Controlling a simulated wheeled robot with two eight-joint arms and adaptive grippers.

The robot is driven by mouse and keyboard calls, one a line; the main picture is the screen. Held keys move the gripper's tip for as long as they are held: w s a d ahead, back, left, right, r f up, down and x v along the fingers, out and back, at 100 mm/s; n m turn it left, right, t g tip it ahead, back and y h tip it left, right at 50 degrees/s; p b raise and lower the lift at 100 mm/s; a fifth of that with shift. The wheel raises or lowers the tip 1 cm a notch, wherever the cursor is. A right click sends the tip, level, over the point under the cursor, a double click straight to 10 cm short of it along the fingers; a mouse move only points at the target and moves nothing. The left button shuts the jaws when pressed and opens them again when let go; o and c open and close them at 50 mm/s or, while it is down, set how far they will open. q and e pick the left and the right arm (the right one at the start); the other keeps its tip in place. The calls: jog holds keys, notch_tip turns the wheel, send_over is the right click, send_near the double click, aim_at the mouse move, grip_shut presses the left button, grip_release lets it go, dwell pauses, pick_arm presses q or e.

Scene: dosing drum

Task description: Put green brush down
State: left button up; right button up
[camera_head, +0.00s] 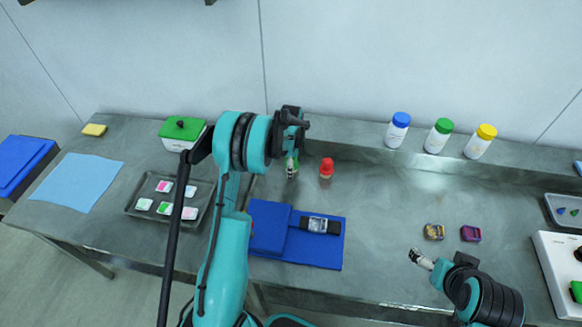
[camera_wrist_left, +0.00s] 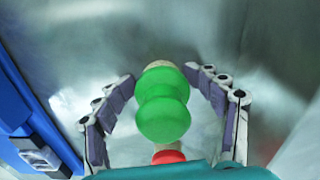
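The green brush (camera_wrist_left: 163,105) has a rounded green handle with a pale end and sits between the fingers of my left gripper (camera_wrist_left: 160,78). Those fingers are spread, with a gap beside the brush at least on the left. In the head view my left gripper (camera_head: 291,172) is low over the table, and the green brush (camera_head: 295,160) is mostly hidden behind it. The red brush (camera_head: 327,168) stands upright just to the right. Part of it (camera_wrist_left: 168,157) shows at the bottom of the left wrist view. My right gripper (camera_head: 420,259) is over the table's front right, apart from the brushes; its opening is unclear.
A blue mat (camera_head: 329,255) with a dark device lies in front. A tray (camera_head: 140,207) with several small packets and a green-lidded container (camera_head: 182,133) are to the left. Blue, green and yellow-capped bottles (camera_head: 438,136) stand on the back ledge.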

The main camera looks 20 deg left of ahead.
pick_arm(q)
jog(key=shift+r, duration=0.1)
dwell(0.4)
jog(key=shift+w+r+p, duration=0.1)
jog(key=shift+r+p, duration=0.15)
jog(key=shift+p, duration=0.15)
notch_tip(320, 180, up, 13)
jog(key=shift+f+p, duration=0.2)
jog(key=shift+p, duration=1.05)
jog(key=s+d+r+n+t, duration=0.3)
jog(key=s+d+r+n, duration=0.35)
jog(key=s+r, duration=0.6)
jog(key=s+d+n+t, duration=0.2)
jog(key=s+d+n, duration=0.1)
jog(key=s, duration=0.4)
jog(key=s+d+n+t, duration=0.2)
jog(key=s+d+n, duration=0.1)
jog(key=s, duration=0.5)
jog(key=shift+d+r+n, duration=0.15)
jog(key=shift+n, duration=0.4)
